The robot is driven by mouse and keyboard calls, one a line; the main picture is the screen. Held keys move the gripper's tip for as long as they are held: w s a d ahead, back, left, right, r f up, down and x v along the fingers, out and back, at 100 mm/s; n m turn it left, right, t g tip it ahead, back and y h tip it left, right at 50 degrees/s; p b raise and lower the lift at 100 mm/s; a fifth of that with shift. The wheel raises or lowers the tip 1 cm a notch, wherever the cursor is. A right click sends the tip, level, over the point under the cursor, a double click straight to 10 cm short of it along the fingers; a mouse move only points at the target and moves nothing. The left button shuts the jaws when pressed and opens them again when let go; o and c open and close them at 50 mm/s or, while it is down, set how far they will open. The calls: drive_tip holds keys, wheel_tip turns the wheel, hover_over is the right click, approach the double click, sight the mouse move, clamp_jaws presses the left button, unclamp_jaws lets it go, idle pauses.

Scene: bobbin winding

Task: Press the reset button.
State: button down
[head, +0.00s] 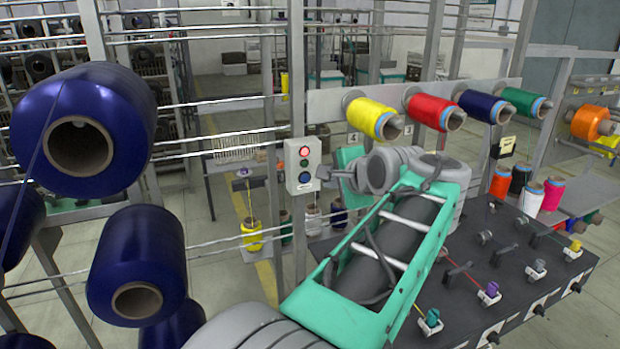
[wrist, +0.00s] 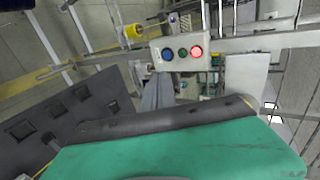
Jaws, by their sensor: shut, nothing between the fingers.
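A grey control box (head: 303,180) is fixed to a metal post, left of my gripper in the head view. It carries a lit red button (head: 304,151) on top, a dark middle button (head: 304,163) and a blue button (head: 304,177) at the bottom. I cannot read which is marked reset. In the wrist view the box (wrist: 182,62) lies sideways, with blue (wrist: 167,54) at left and red (wrist: 197,51) at right. My gripper (head: 336,173) is shut and empty, just right of the box near the blue button's height. I cannot tell whether it touches the box.
Large navy bobbins (head: 85,130) hang on rods at the left. Yellow (head: 371,118), red (head: 432,111) and other spools sit on a rail behind my arm. A dark winding bench (head: 520,250) with small coloured bobbins fills the lower right.

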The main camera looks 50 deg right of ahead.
approach(306, 177)
wheel_tip(306, 177, down, 3)
drive_tip(key=w+d+p, duration=0.1)
drive_tip(key=w, duration=0.1)
drive_tip(key=w+d+p, duration=0.1)
drive_tip(key=w, duration=0.1)
drive_tip(key=shift+d+f, duration=0.1)
drive_tip(key=shift+d, duration=0.1)
drive_tip(key=shift+w+d, duration=0.2)
drive_tip(key=shift+w, duration=0.2)
